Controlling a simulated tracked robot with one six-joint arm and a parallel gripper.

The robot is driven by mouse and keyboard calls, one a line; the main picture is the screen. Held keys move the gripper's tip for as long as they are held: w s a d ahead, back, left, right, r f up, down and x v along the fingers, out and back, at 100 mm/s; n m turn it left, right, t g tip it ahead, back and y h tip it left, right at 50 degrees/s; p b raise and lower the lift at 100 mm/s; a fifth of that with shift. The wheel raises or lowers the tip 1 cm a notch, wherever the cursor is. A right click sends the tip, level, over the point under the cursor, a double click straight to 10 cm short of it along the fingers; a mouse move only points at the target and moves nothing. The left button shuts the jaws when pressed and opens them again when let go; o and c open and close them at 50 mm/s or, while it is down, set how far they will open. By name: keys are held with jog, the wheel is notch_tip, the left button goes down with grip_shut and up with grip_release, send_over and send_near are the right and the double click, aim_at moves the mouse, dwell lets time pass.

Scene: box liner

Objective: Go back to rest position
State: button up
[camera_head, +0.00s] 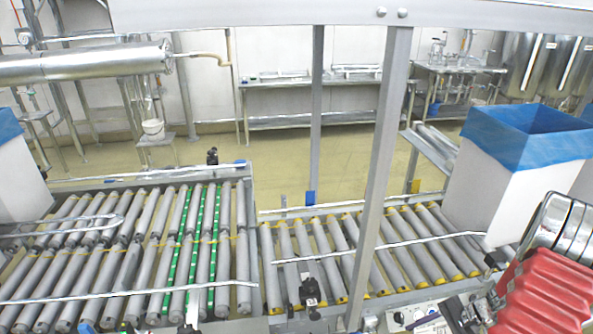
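A tall white box with a blue liner (500,190) folded over its rim stands upright on the right end of the roller conveyor (330,262). Its top is open. A red ribbed part with silver curved pieces shows at the lower right, in front of the box's lower right side; it looks like part of my arm. I cannot make out any gripper fingers in this view, so whether my gripper is open or shut does not show.
Another white box with a blue liner (18,180) stands at the left edge. A left roller conveyor (130,255) has green strips between some rollers. A grey upright post (380,170) crosses the middle. The rollers between the boxes are clear. Steel tables and tanks stand behind.

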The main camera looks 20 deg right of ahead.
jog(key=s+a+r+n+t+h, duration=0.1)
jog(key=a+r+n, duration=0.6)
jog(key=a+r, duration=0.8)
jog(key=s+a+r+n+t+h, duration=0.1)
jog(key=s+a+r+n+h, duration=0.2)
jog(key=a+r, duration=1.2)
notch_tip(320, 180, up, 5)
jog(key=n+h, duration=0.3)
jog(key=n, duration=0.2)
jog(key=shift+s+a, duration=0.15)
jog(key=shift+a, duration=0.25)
